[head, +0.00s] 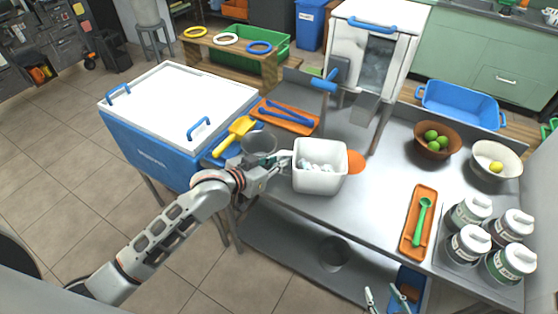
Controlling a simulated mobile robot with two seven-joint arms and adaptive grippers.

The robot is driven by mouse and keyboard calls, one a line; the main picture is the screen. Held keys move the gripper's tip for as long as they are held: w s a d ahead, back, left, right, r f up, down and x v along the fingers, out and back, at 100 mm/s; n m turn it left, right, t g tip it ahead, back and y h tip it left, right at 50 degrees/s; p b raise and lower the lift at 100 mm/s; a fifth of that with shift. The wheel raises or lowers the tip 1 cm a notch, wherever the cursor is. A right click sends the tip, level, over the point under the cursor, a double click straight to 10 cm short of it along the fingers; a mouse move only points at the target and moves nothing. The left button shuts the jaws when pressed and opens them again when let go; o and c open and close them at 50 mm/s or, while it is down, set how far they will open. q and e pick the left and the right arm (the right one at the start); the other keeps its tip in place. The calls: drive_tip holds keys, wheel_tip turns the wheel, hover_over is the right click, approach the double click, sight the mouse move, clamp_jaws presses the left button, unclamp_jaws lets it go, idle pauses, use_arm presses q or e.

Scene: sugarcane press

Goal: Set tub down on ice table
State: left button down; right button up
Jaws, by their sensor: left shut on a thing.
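A white square tub (318,183) with pale ice-like lumps inside is near the left end of the steel table (335,207). My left gripper (286,161) is shut on the tub's left side. The tub is upright over the front part of the table; I cannot tell whether its base touches the steel. My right gripper (382,293) is at the bottom edge of the view, in front of the table, with its fingertips apart and nothing between them.
Bare steel lies between the tub and the orange spoon tray (409,232).

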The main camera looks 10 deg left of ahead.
use_arm(q)
drive_tip(key=c, duration=2.4)
unclamp_jaws()
drive_tip(key=shift+s+f, duration=0.1)
drive_tip(key=shift+f, duration=0.1)
drive_tip(key=shift+o, duration=0.2)
drive_tip(key=shift+r, duration=0.1)
drive_tip(key=v, duration=1.1)
drive_tip(key=s+a+f+n+y, duration=0.1)
drive_tip(key=s+a+f+y, duration=0.1)
drive_tip(key=s+f, duration=0.6)
drive_tip(key=s+a+f+g+y, duration=0.1)
drive_tip(key=s+a+f+y, duration=0.1)
drive_tip(key=s+f, duration=0.7)
wheel_tip(320, 180, down, 5)
drive_tip(key=shift+s+a+f+n+y, duration=0.15)
drive_tip(key=shift+a+f+n+y, duration=0.2)
drive_tip(key=shift+a, duration=0.2)
drive_tip(key=shift+r, duration=0.1)
